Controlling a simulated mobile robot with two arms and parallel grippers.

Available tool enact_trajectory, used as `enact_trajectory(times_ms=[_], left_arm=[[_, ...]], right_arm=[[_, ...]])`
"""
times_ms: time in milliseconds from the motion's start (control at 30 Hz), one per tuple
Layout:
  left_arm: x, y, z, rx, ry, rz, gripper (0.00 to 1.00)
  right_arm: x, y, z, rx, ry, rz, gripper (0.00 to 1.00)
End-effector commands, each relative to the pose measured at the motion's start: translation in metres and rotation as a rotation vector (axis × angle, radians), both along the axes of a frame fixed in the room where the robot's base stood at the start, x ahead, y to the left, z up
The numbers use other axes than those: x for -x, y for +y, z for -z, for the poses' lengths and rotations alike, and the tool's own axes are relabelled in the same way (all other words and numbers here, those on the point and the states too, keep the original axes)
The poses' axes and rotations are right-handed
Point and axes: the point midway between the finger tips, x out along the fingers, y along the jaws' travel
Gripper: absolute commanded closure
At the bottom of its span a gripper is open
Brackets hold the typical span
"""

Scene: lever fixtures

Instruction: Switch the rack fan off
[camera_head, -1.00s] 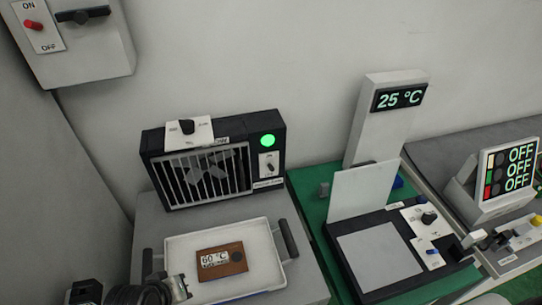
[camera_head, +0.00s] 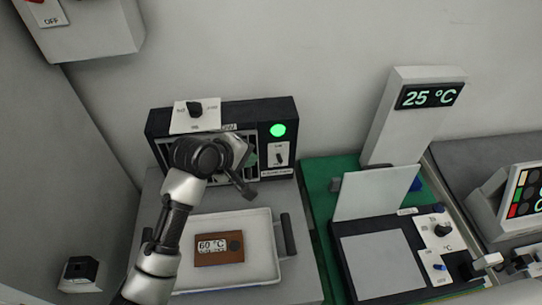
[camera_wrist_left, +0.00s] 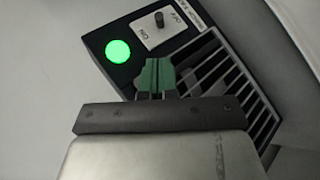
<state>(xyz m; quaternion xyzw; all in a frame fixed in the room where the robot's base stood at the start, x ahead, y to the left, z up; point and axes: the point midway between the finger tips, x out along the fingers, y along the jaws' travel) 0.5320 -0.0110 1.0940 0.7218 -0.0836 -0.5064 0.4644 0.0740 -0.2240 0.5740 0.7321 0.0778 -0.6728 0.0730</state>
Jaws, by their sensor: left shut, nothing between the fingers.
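The rack fan (camera_head: 288,107) is a black box with a grille at the back of the grey cabinet, and its round light (camera_head: 278,131) glows green. A white plate with a small dark toggle switch (camera_head: 279,158) is on its front right. The plate (camera_wrist_left: 150,38) also shows in the left wrist view, marked ON and OFF, with the toggle (camera_wrist_left: 159,19) standing out from it. My left gripper (camera_head: 253,157) is in front of the grille, left of the switch plate. Its green fingers (camera_wrist_left: 156,75) are shut and empty, apart from the toggle. My right gripper is not in view.
A white tray (camera_head: 273,262) with a brown 60 °C block (camera_head: 218,249) lies below my left arm. A dial plate (camera_head: 184,125) is on top of the fan. A black hotplate device (camera_head: 345,285) and a 25 °C display (camera_head: 430,95) stand to the right.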

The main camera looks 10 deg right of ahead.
Motion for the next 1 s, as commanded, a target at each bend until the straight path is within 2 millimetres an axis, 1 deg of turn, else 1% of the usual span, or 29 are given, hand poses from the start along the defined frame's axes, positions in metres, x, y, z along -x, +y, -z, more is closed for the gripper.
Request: enact_trajectory(times_ms=[167, 333, 600, 800, 1000], left_arm=[[-0.007, -0.010, 0.010, -0.002, 0.004, 0.001, 1.00], [-0.021, -0.027, 0.028, -0.001, 0.003, 0.001, 1.00], [-0.039, -0.049, 0.054, -0.001, 0.002, 0.001, 1.00], [-0.045, -0.057, 0.063, -0.001, -0.001, 0.001, 1.00], [-0.046, -0.059, 0.065, -0.001, -0.001, 0.001, 1.00]], right_arm=[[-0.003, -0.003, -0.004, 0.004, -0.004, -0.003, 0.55], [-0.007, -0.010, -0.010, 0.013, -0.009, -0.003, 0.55], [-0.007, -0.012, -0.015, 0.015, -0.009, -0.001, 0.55], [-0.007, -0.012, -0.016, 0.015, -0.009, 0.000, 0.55], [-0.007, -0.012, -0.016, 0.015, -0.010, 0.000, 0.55]])
